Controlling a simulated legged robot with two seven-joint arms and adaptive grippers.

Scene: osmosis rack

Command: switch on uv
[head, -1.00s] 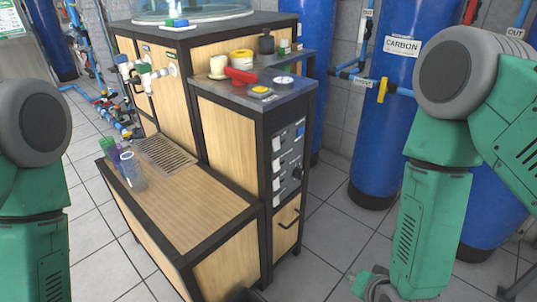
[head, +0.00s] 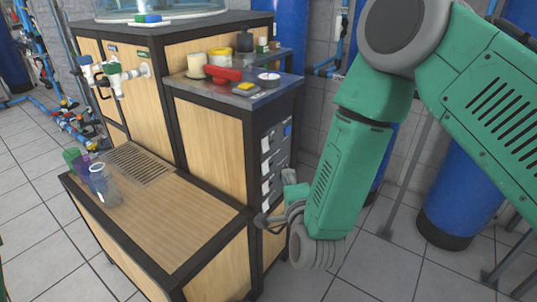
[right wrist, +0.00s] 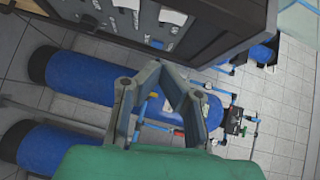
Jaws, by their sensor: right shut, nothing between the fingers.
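The control panel (head: 276,153) is on the narrow right side of the wooden rack, with white labels, small switches and a blue item near its top. Its label text is too small to read, so I cannot tell which switch is UV. The panel's dark face also shows in the right wrist view (right wrist: 150,22), with several small switches and white labels. My right gripper (head: 266,219) is shut and empty beside the lower part of the panel, partly hiding it. In the right wrist view its fingers (right wrist: 158,68) lie below the panel face. My left gripper is out of view.
A red object (head: 222,74), a yellow-topped box (head: 244,89) and a round gauge (head: 269,78) sit on the rack's upper shelf. A clear bottle (head: 104,187) stands on the lower wooden top. Blue tanks (head: 458,195) stand to the right, with tiled floor between.

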